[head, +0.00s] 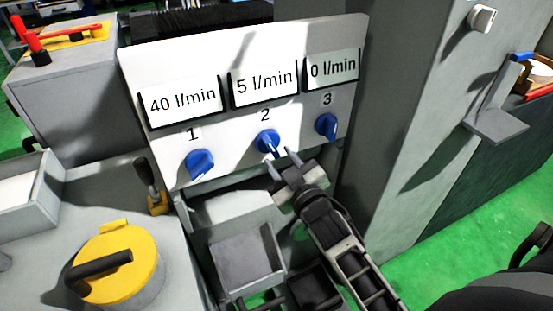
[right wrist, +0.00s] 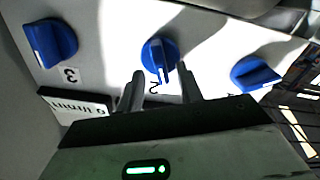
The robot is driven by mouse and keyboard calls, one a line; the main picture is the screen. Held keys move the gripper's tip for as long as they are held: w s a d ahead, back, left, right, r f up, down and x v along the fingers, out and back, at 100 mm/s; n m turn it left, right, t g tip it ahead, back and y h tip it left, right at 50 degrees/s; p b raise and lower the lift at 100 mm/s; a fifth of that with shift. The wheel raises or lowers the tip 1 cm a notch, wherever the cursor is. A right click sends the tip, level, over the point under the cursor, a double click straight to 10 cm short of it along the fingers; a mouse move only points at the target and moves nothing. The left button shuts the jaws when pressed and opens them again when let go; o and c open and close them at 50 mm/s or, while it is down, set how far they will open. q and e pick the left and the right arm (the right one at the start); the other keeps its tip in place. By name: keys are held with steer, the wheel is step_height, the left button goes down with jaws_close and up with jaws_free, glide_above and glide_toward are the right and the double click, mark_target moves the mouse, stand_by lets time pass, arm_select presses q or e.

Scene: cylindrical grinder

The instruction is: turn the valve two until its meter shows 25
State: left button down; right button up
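The blue valve two (head: 268,142) sits on the white panel under the label 2. Its meter (head: 264,82) reads 5 l/min. My right gripper (head: 280,162) is just below and to the right of valve two, with its two fingers apart and nothing between them. In the right wrist view, valve two (right wrist: 160,55) lies just beyond the fingertips of the open right gripper (right wrist: 160,78); whether they touch it I cannot tell. My left gripper is not in view.
Valve one (head: 199,164) under a 40 l/min meter (head: 183,102) and valve three (head: 327,125) under a 0 l/min meter (head: 332,68) flank valve two. A grey tray (head: 245,262) and a yellow-lidded container (head: 118,262) stand below. A grey column rises at right.

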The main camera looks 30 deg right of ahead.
arm_select(q)
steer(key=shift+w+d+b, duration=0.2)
steer(key=shift+b, duration=0.1)
arm_select(e)
steer(key=shift+w+d, duration=0.1)
steer(key=shift+w, duration=1.3)
jaws_close()
